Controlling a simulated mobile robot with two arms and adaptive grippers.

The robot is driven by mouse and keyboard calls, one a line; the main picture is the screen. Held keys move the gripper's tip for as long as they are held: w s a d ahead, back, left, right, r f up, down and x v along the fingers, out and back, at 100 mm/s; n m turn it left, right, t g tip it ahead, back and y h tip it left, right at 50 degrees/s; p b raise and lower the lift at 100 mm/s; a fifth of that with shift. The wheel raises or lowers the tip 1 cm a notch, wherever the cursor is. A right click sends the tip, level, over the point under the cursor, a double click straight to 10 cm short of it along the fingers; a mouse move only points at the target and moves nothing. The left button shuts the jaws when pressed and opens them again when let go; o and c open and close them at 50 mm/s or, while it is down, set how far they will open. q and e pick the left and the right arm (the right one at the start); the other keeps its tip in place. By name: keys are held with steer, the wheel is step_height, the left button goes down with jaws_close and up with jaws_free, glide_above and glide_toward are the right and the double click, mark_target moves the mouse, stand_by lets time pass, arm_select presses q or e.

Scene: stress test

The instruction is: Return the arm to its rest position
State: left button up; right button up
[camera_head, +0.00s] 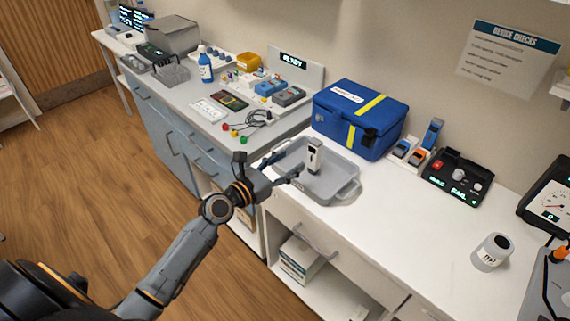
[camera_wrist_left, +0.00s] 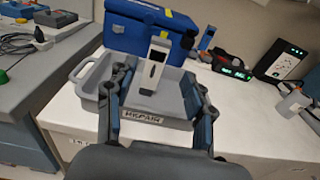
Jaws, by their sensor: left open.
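My left arm reaches in from the lower left of the head view. Its gripper (camera_head: 268,168) is open and empty, with the fingers spread at the front left edge of the grey tray (camera_head: 345,189). A white and grey handheld device (camera_head: 314,157) stands upright in the tray, beyond the fingertips. In the left wrist view the device (camera_wrist_left: 153,68) shows between the two open fingers (camera_wrist_left: 153,85), apart from both. The tray's front bears a label reading REPAIR (camera_wrist_left: 140,115). My right gripper is not in view.
A blue case (camera_head: 358,118) stands behind the tray. The left bench holds a blue bottle (camera_head: 205,64), meters and cables. White counter (camera_head: 410,225) is bare between tray and jar.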

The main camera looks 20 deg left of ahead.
arm_select(q)
steer(key=shift+s+a, duration=0.1)
steer(key=shift+s, duration=0.2)
